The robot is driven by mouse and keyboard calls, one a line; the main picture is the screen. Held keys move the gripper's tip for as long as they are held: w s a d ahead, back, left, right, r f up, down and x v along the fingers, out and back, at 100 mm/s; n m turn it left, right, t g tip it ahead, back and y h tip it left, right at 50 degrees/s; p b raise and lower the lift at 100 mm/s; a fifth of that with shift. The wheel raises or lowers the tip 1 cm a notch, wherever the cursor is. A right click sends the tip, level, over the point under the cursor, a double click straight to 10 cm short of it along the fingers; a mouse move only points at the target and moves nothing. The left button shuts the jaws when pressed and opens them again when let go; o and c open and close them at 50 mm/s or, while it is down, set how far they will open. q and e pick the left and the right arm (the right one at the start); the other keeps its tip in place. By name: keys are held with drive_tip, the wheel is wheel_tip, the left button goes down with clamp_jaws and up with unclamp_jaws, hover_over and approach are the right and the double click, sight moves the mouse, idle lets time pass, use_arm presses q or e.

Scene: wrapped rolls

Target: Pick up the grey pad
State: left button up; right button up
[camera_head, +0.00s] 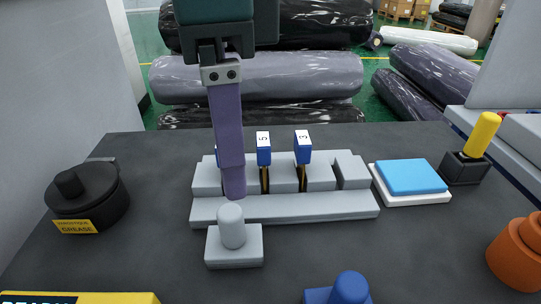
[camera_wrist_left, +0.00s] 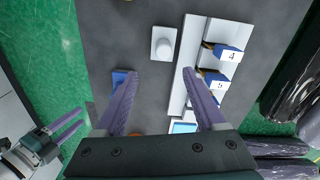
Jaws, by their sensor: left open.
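The grey pad (camera_head: 234,246) is a light grey square block with an upright round knob, standing on the dark table in front of the grey rack. It also shows in the left wrist view (camera_wrist_left: 164,43), beyond the fingertips. My left gripper (camera_head: 234,192) points down just behind the pad's knob in the head view, overlapping the rack in the picture. In the left wrist view my left gripper (camera_wrist_left: 160,74) is open, with nothing between its purple fingers. My right gripper (camera_wrist_left: 82,118) shows at the left of that view, off the table, with its fingers apart.
The grey rack (camera_head: 290,208) holds blue-tagged tools. A blue pad on a white base (camera_head: 412,199) and a yellow-handled piece (camera_head: 481,137) stand right. A black grease tin (camera_head: 90,195) is left, a blue knobbed piece (camera_head: 349,288) in front, an orange piece (camera_head: 516,255) front right.

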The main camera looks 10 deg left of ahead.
sight(230, 211)
use_arm(q)
drive_tip(key=shift+w+a+f, duration=0.2)
drive_tip(key=shift+f, duration=0.35)
drive_tip(key=f, duration=0.3)
drive_tip(key=shift+s+d+f, duration=0.15)
drive_tip(key=shift+s+f, duration=0.05)
drive_tip(key=f, duration=0.2)
drive_tip(key=f+b, duration=0.1)
drive_tip(key=f, duration=0.2)
drive_tip(key=shift+w+a+f, duration=0.15)
drive_tip(key=shift+a+f, duration=0.15)
drive_tip(key=shift+a, duration=0.1)
drive_tip(key=shift+c, duration=0.4)
clamp_jaws()
